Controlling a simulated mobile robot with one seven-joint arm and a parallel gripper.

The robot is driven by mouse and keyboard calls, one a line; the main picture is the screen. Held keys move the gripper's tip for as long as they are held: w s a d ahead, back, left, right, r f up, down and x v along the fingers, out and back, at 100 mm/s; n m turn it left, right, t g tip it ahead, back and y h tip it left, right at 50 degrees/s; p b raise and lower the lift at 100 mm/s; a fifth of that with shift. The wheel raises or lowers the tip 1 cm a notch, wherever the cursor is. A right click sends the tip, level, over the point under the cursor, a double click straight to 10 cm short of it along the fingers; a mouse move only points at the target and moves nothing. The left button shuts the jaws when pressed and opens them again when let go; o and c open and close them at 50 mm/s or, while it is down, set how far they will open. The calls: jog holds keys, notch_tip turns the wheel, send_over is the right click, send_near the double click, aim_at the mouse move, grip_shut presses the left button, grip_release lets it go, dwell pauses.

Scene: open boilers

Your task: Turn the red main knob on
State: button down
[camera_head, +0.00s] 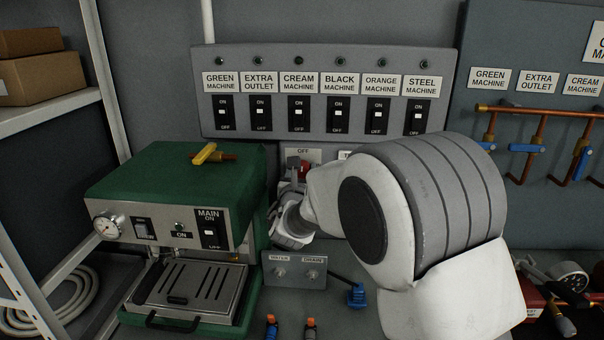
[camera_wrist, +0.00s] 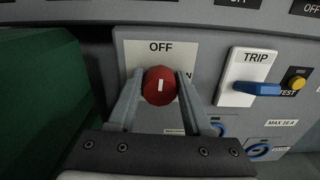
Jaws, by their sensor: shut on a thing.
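The red main knob (camera_wrist: 160,86) sits on a pale plate (camera_wrist: 136,50) marked OFF at its top; more lettering beside the knob is partly covered. Its white mark stands upright, towards OFF. My gripper (camera_wrist: 160,92) has one finger on each side of the knob and is shut on it. In the head view the knob (camera_head: 304,167) shows only as a small bit of red, mostly hidden behind my gripper (camera_head: 298,185) and arm.
A blue trip lever (camera_wrist: 258,89) and a yellow test button (camera_wrist: 297,80) are right of the knob. The green machine (camera_head: 170,185) stands close on the left. A switch panel (camera_head: 330,90) is above, and a small plate with water and drain fittings (camera_head: 294,270) is below.

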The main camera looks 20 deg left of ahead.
jog(key=m+b, duration=0.1)
jog(key=b, duration=0.2)
jog(key=f+m+b, duration=0.1)
jog(key=m+b, duration=0.1)
jog(key=b, duration=0.2)
jog(key=shift+d, duration=0.1)
jog(key=m+b, duration=0.7)
jog(key=b, duration=0.5)
jog(key=shift+d+b, duration=0.1)
jog(key=shift+b, duration=0.3)
jog(key=m+b, duration=0.3)
jog(key=b, duration=0.2)
jog(key=shift+r+m, duration=0.1)
jog(key=shift+m, duration=0.2)
jog(key=shift+r+m+b, duration=0.2)
jog(key=shift+m+b, duration=0.9)
jog(key=shift+m, duration=0.8)
jog(key=shift+c, duration=1.6)
grip_release()
